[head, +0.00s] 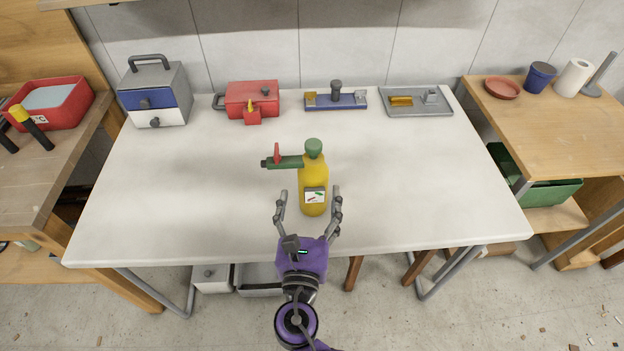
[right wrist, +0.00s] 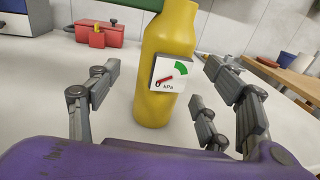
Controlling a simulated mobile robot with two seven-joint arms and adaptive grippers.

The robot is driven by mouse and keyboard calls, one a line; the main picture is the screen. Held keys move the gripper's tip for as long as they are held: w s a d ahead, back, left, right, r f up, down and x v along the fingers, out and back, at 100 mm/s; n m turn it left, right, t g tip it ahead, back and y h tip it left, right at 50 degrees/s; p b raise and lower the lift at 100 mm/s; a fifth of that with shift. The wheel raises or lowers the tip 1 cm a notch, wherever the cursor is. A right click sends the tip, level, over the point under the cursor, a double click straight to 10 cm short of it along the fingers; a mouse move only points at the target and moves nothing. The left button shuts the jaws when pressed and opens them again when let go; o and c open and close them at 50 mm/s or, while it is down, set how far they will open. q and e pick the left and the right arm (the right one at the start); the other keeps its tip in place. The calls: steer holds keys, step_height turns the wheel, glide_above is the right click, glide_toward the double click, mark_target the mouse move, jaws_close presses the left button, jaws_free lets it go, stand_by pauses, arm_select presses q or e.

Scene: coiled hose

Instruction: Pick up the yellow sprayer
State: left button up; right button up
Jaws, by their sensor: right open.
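The yellow sprayer (head: 312,179) stands upright near the middle front of the white table (head: 160,200). It has a green cap, a green nozzle pointing left with a red lever, and a gauge on its front. In the right wrist view its yellow body (right wrist: 168,55) stands ahead, with its top cut off by the picture edge. My right gripper (head: 308,196) is open, its fingers spread to the left and right of the sprayer's lower body. In the right wrist view, gaps show between the fingers (right wrist: 150,105) and the bottle. My left gripper is not in view.
Along the table's back stand a grey-and-blue drawer box (head: 155,95), a red tool case (head: 252,100), a blue-based tool (head: 336,101) and a metal tray (head: 440,110). Wooden benches flank the table. The white surface around the sprayer is clear.

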steer(key=w, duration=0.2)
steer(key=w+d+p, duration=0.1)
steer(key=w, duration=0.1)
steer(key=shift+w+r, duration=0.15)
steer(key=shift+w, duration=0.25)
steer(key=shift+w+d, duration=0.1)
steer(key=shift+w, duration=0.05)
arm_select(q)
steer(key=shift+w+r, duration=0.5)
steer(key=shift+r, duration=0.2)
arm_select(e)
steer(key=c, duration=1.6)
